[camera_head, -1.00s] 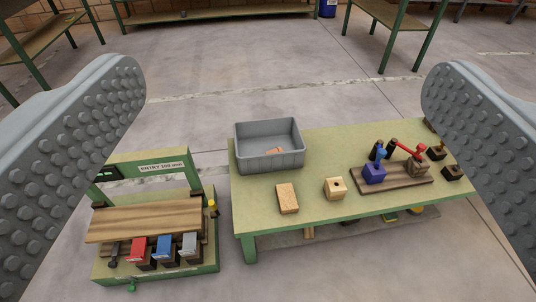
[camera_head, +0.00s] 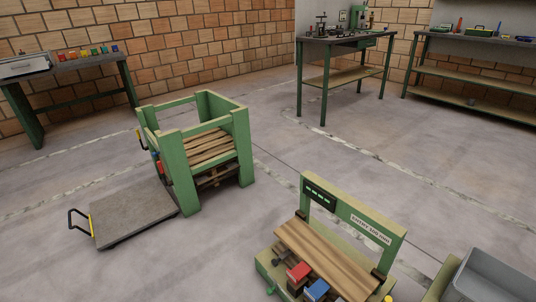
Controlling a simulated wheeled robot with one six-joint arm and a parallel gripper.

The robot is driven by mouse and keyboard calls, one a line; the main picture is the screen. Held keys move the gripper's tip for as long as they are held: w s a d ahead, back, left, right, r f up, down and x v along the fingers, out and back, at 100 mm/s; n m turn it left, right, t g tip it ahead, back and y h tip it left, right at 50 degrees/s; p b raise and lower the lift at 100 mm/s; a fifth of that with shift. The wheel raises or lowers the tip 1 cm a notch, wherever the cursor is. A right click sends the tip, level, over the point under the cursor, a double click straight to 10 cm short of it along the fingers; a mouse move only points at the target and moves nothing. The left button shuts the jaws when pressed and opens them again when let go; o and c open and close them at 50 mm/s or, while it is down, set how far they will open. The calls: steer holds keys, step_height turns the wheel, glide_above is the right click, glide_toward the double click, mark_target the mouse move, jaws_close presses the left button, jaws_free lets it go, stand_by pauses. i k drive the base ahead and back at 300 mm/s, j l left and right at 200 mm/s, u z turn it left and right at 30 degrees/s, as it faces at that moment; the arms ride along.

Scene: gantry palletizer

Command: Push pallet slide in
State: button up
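The pallet slide (camera_head: 132,212) is a flat grey slab low over the floor at the left. It sticks out toward the lower left from a green gantry frame (camera_head: 241,135). A dark pull handle (camera_head: 76,217) and a yellow strip are at its outer end. Wooden slats (camera_head: 210,148) show inside the frame. Small red and blue parts and a yellow-handled lever are on the frame's left side, partly hidden by a post. My gripper is not in view now.
A green entry station (camera_head: 352,217) with a wooden board and red and blue blocks stands at the lower right, beside a grey bin (camera_head: 497,275). Benches stand at the back left (camera_head: 70,68), back middle (camera_head: 345,39) and right (camera_head: 475,78). Floor around the slide is clear.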

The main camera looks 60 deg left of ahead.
mark_target(114, 217)
steer(key=u, duration=3.1)
steer(key=i+j, duration=0.25)
steer(key=i, duration=0.35)
steer(key=i+j+u, duration=0.1)
steer(key=i+j, duration=0.15)
steer(key=i, duration=0.3)
steer(key=i+j, duration=0.2)
steer(key=i, duration=0.4)
steer(key=i+j+u, duration=0.1)
steer(key=i, duration=0.5)
steer(key=i+j, duration=0.3)
steer(key=i, duration=0.3)
steer(key=u, duration=0.05)
